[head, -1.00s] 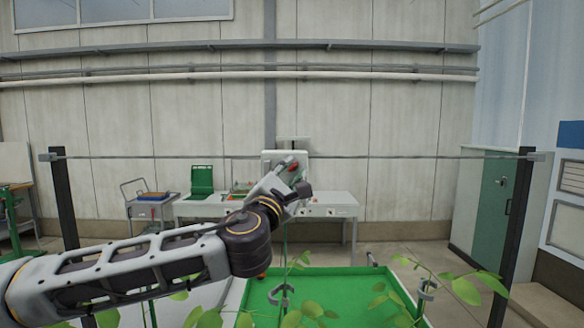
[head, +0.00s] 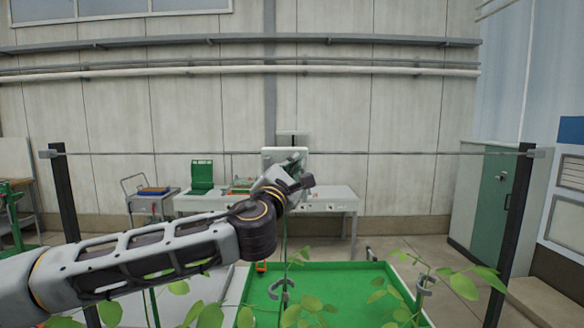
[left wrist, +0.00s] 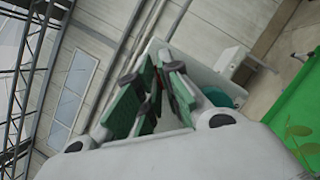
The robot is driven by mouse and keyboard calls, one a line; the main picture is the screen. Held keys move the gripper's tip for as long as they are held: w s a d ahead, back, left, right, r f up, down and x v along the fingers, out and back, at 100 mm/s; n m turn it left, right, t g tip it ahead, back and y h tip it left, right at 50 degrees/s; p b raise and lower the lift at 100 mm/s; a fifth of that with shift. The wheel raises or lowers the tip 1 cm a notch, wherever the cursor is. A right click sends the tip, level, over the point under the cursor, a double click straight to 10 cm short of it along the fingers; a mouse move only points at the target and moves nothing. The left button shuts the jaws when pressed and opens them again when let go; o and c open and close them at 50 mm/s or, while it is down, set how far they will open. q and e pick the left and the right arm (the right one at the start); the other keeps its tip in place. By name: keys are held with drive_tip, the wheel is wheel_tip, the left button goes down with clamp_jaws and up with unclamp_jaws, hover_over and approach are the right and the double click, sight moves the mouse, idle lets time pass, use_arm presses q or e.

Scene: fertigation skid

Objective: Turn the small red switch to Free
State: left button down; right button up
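My left arm reaches in from the left in the head view. Its gripper (head: 297,163) is in front of a pale box (head: 271,154) at the back of the white bench, and the wrist covers part of that box. In the left wrist view the fingers (left wrist: 158,72) have green pads and dark tips. They lean together towards the tips, in front of a pale box face (left wrist: 205,76). I cannot tell whether they are shut or touch anything. A round teal part (left wrist: 219,97) shows just right of them. I cannot make out the small red switch in either view now. My right gripper is not in view.
A white bench (head: 340,196) stands along the wall, with a green case (head: 202,175) on it. A cart (head: 150,196) is to its left. A green tray (head: 335,275) with plants is in front. A thin wire (head: 400,153) crosses between two dark posts.

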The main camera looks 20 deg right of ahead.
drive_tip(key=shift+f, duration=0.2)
use_arm(q)
drive_tip(key=shift+s+d+n+t+y+b, duration=0.1)
drive_tip(key=shift+n+t+y+b, duration=0.45)
drive_tip(key=shift+n+y+b, duration=2.55)
drive_tip(key=shift+w+d+n+t+y+b, duration=0.1)
drive_tip(key=shift+n+t+y+b, duration=0.55)
drive_tip(key=shift+n, duration=4.8)
drive_tip(key=shift+s+d+n+t+y+b, duration=0.1)
drive_tip(key=shift+n+t+y+b, duration=0.3)
drive_tip(key=shift+n+y+b, duration=2.8)
use_arm(e)
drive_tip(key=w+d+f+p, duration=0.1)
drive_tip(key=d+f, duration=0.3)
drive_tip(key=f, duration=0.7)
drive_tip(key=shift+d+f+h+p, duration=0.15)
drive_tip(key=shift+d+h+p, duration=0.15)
drive_tip(key=shift+p, duration=0.3)
use_arm(q)
drive_tip(key=shift+n+h, duration=1.05)
drive_tip(key=shift+h, duration=0.1)
